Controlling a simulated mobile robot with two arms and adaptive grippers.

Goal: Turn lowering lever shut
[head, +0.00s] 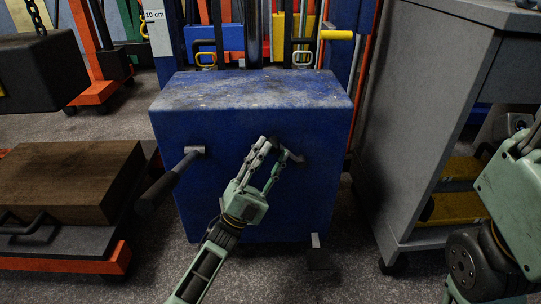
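A blue box-shaped jack body (215,125) stands in the middle of the head view. A small dark bent lever (293,156), which looks like the lowering lever, sticks out of its front face, right of centre. My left gripper (272,150) reaches up to this lever from below. Its two fingers are apart, with the tips at the lever's left end; I cannot tell whether they touch it. Part of the lever is hidden behind the fingertips. My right gripper (527,142) is at the right edge, partly cut off, away from the jack.
A black-handled lever (170,180) juts from the jack's front left. A small pedal (318,254) sits low at the right. A wooden block (70,178) on an orange-framed platform lies left. A grey cabinet (425,90) stands close on the right.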

